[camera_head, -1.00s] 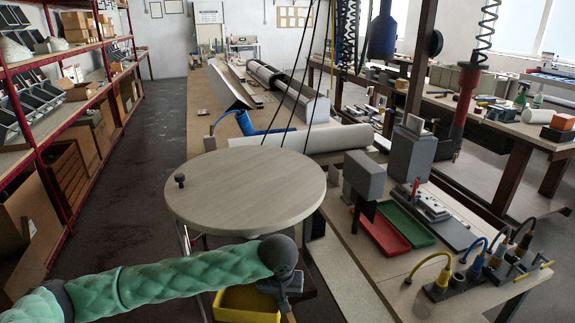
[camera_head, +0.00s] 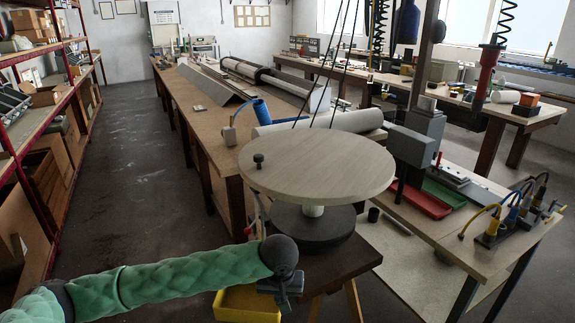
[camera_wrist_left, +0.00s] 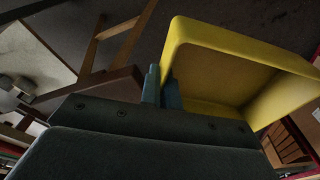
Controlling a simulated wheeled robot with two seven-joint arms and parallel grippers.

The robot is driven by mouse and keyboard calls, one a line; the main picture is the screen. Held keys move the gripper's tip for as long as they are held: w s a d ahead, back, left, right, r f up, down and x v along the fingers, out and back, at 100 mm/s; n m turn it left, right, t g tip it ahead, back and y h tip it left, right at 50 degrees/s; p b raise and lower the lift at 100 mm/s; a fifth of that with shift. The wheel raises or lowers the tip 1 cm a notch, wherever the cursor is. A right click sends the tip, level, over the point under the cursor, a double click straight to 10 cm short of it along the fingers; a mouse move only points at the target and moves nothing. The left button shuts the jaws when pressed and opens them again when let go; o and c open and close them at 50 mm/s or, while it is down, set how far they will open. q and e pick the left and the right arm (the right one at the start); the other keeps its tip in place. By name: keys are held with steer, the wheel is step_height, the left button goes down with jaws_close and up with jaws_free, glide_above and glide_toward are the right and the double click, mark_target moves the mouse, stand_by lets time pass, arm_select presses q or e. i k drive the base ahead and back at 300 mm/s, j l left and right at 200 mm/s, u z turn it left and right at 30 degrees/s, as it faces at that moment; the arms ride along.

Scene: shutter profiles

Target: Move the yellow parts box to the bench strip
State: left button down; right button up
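The yellow parts box (camera_head: 247,304) hangs low in the head view, at the end of my green-sleeved left arm. My left gripper (camera_head: 283,287) is at its upper right edge. In the left wrist view the two fingers (camera_wrist_left: 161,88) are close together on one wall of the yellow box (camera_wrist_left: 215,68), which is tilted in that picture. The part of the box I see inside looks empty. The long wooden bench (camera_head: 221,125) runs away behind the round table; I cannot tell which part is the bench strip. My right gripper is not in view.
A round wooden table top (camera_head: 320,172) on a dark base stands just beyond the box. A right-hand bench (camera_head: 478,240) carries red and green trays and cabled plugs. Red shelving (camera_head: 62,150) lines the left. Clear floor (camera_head: 135,180) lies between shelving and benches.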

mark_target(213, 125)
steer(key=i+j, duration=0.2)
steer(key=j, duration=0.2)
steer(key=i+j, duration=0.45)
steer(key=j, duration=0.3)
steer(key=z, duration=0.05)
